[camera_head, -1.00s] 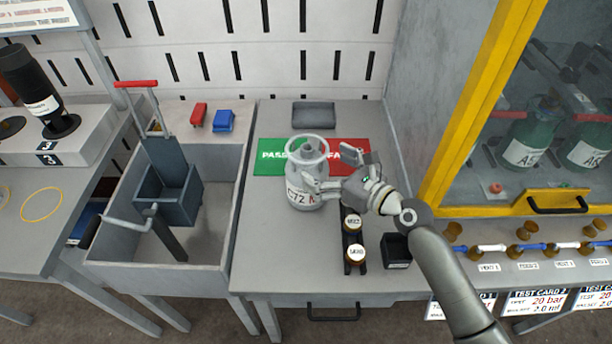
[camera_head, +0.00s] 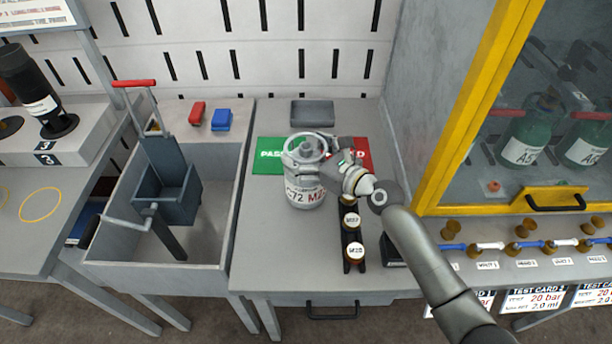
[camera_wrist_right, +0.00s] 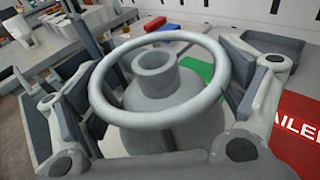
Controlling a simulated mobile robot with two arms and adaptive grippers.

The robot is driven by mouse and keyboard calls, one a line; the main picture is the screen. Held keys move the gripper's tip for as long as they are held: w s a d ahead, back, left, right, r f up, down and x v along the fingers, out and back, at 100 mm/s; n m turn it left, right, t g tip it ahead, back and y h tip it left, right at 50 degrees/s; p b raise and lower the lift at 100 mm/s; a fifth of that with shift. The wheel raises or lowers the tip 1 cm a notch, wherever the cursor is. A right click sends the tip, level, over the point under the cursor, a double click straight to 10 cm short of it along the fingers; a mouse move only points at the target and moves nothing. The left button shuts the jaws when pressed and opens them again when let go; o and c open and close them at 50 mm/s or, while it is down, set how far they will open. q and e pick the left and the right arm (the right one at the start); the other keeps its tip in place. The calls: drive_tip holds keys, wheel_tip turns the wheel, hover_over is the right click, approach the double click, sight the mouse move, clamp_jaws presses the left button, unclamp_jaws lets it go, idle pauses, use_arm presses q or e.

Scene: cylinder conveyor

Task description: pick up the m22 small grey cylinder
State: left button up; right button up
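The small grey cylinder (camera_head: 304,190), labelled "C72 M22", stands upright on the grey bench with a ring-shaped collar on top. My right gripper (camera_head: 318,160) reaches in from the right with its fingers around the cylinder's upper part. In the right wrist view, the grey cylinder (camera_wrist_right: 165,115) with its collar and open neck sits between the two spread fingers of the right gripper (camera_wrist_right: 160,105). Gaps seem to show between fingers and collar, so the gripper looks open. The cylinder's far side is hidden. My left gripper is not in view.
Green (camera_head: 268,152) and red (camera_head: 361,152) mats lie under and behind the cylinder. A black rack (camera_head: 348,235) with round-topped brown pieces stands close in front to the right. A grey tray (camera_head: 312,113) lies behind. A yellow-framed cabinet (camera_head: 470,110) stands at right.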

drive_tip(key=c, duration=1.2)
drive_tip(key=shift+r, duration=0.3)
drive_tip(key=shift+c, duration=0.8)
drive_tip(key=shift+w, duration=0.15)
